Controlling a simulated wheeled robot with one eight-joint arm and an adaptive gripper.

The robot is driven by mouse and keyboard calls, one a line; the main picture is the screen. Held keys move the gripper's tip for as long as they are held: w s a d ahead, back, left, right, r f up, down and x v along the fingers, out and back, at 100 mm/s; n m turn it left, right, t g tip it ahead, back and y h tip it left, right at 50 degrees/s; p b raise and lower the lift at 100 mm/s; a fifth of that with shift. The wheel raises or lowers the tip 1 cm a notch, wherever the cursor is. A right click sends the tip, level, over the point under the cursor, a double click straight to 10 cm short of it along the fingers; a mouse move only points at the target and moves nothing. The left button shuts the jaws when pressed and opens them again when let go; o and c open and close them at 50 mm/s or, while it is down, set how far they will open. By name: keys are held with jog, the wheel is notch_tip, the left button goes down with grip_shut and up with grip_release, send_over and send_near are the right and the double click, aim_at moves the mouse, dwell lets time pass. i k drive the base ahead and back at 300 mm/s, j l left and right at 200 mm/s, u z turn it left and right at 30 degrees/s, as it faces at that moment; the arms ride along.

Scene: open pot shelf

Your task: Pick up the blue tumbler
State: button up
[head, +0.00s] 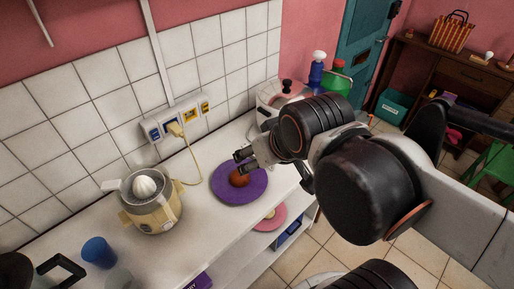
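The blue tumbler (99,252) stands upright on the white counter at the lower left of the head view. My gripper (240,161) is well to the right of the tumbler and higher in the picture, over the purple plate. Its two dark fingers look apart, with nothing seen between them. My arm comes in from the right and hides part of the counter's far end.
A yellow juicer (152,204) stands between the tumbler and the purple plate (254,187), which holds a reddish-brown round item (239,178). A dark-handled pot (15,272) is left of the tumbler. A yellow cord (188,158) hangs from the wall sockets. A pink plate (267,223) sits lower down.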

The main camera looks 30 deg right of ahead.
aim_at(97, 252)
jog(key=u, duration=1.55)
jog(key=z, duration=0.55)
jog(key=j+z, duration=0.25)
jog(key=j, duration=1.15)
